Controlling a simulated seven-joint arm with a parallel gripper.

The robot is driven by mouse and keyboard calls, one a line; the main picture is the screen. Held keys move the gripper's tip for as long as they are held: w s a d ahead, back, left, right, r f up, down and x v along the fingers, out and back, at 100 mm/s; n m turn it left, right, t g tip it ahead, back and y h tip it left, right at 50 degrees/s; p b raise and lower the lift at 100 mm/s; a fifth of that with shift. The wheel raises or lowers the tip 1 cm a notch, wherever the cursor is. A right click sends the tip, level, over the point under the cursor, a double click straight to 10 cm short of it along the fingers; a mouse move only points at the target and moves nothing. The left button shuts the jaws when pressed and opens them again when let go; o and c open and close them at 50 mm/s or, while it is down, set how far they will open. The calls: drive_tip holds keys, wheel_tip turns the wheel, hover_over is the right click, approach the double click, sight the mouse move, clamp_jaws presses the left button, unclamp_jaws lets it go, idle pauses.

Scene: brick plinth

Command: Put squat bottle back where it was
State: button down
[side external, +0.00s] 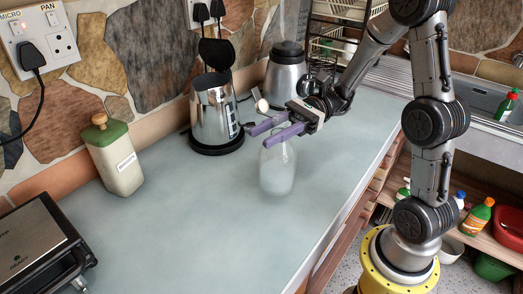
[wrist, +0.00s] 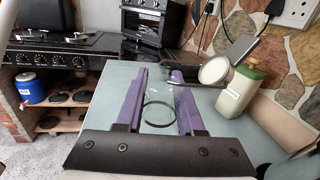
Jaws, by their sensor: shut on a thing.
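The squat bottle is a clear glass bottle (side external: 278,172) with a pale, cloudy look low down. It stands upright over the grey-green counter in the side view. My gripper (side external: 260,138), with two purple fingers, is shut on its upper part from the right. In the wrist view the bottle (wrist: 158,112) shows faintly between the purple fingers (wrist: 158,76), with a dark ring at its rim. I cannot tell whether its base touches the counter or hangs just above it.
A steel kettle (side external: 214,110) with its lid up stands close behind the gripper, with another steel pot (side external: 286,70) farther back. A green-topped canister (side external: 114,158) stands left, and a black grill (side external: 38,250) front left. The middle and front of the counter (side external: 200,220) are clear.

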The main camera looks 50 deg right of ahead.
sight(264, 150)
drive_tip(key=shift+w+a+f, duration=0.15)
drive_tip(key=shift+w+f, duration=0.5)
drive_tip(key=shift+f, duration=0.1)
drive_tip(key=shift+w+f, duration=0.1)
drive_tip(key=shift+f, duration=1.6)
drive_tip(key=c, duration=0.5)
unclamp_jaws()
drive_tip(key=shift+f, duration=0.1)
drive_tip(key=d, duration=0.4)
drive_tip(key=s+d, duration=0.1)
drive_tip(key=d, duration=0.3)
drive_tip(key=s+d, duration=0.1)
drive_tip(key=d, duration=0.2)
drive_tip(key=shift+s+d, duration=0.15)
drive_tip(key=shift+d, duration=0.25)
